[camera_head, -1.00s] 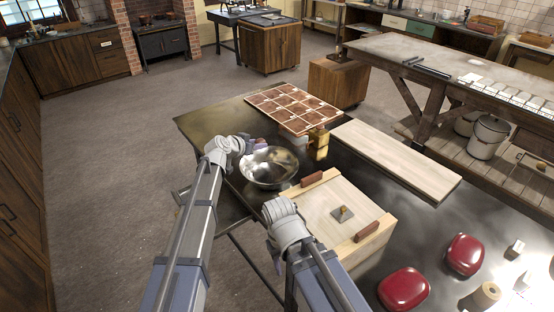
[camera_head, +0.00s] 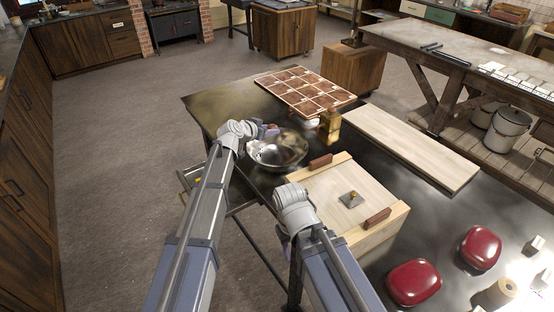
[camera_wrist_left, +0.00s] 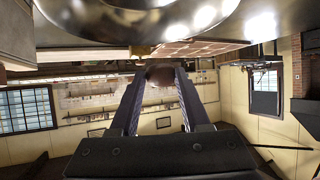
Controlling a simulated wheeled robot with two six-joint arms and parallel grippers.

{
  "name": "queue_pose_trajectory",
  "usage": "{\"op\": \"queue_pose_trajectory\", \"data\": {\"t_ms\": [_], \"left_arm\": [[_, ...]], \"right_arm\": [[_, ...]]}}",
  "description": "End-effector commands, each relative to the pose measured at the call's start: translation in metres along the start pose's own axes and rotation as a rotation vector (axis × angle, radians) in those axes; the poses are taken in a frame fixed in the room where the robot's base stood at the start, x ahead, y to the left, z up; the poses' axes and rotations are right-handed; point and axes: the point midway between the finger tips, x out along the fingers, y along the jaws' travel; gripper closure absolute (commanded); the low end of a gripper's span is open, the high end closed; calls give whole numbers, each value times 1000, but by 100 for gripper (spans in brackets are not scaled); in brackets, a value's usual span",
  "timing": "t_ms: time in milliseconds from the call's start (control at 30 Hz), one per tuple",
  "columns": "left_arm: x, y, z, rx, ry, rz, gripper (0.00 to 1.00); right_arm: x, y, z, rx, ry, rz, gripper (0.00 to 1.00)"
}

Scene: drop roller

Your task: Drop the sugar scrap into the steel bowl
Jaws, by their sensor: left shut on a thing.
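The steel bowl (camera_head: 281,152) is round and shiny. It stands near the left edge of the dark table, and part of it shows large at the top of the left wrist view (camera_wrist_left: 140,15). My left gripper (camera_head: 268,131) is at the bowl's far left rim in the head view. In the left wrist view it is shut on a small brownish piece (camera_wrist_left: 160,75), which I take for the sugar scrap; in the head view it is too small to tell. My right arm ends in front of the wooden box; its fingers are mostly hidden behind its wrist.
A lidded wooden box (camera_head: 332,191) stands right of the bowl. A brown tiled tray (camera_head: 306,92), a brass-coloured object (camera_head: 330,124) and a pale board (camera_head: 410,147) lie behind. Two red objects (camera_head: 413,282) are at the lower right.

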Motion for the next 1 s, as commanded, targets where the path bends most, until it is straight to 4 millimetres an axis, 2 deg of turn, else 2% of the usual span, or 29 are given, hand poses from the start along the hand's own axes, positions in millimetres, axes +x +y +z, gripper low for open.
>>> {"op": "queue_pose_trajectory", "data": {"t_ms": [33,100,433,467,733,1000], "left_arm": [[5,0,10,0,0,0,100],[7,0,13,0,0,0,100],[7,0,13,0,0,0,100],[7,0,13,0,0,0,50],[7,0,13,0,0,0,20],[7,0,13,0,0,0,18]], "right_arm": [[11,-1,-1,0,0,0,50],[15,-1,-1,1,0,0,50],[15,-1,-1,1,0,0,50],[15,-1,-1,1,0,0,50],[15,-1,-1,1,0,0,50],[15,-1,-1,1,0,0,50]]}}
